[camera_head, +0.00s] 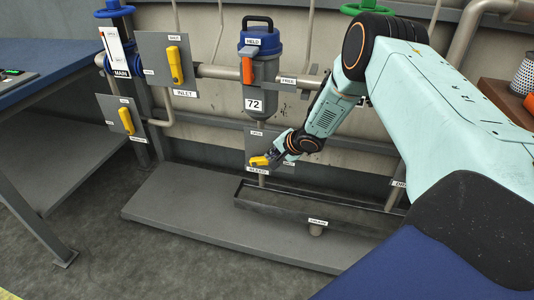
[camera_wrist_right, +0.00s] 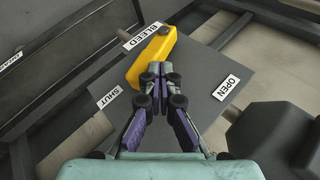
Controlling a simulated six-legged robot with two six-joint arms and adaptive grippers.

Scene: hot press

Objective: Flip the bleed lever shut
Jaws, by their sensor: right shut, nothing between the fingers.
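The yellow bleed lever (camera_head: 259,161) is on a grey plate labelled BLEED at the lower middle of the head view. In the wrist view the lever (camera_wrist_right: 152,56) slants from upper right to lower left, beside the BLEED label. The SHUT label (camera_wrist_right: 109,97) is on the plate's left and the OPEN label (camera_wrist_right: 227,87) on its right. My right gripper (camera_wrist_right: 160,73) is shut and empty, its tips at the lever's lower right side; I cannot tell whether they touch. In the head view the right gripper (camera_head: 273,157) partly covers the plate. My left gripper is not in view.
A blue-capped filter (camera_head: 262,83) marked 72 with an orange lever stands above the plate. A drain trough (camera_head: 300,208) on a grey platform lies below. Two yellow levers, the upper by the INLET label (camera_head: 175,65) and a lower one (camera_head: 126,121), are at left. A blue-topped bench (camera_head: 50,70) is far left.

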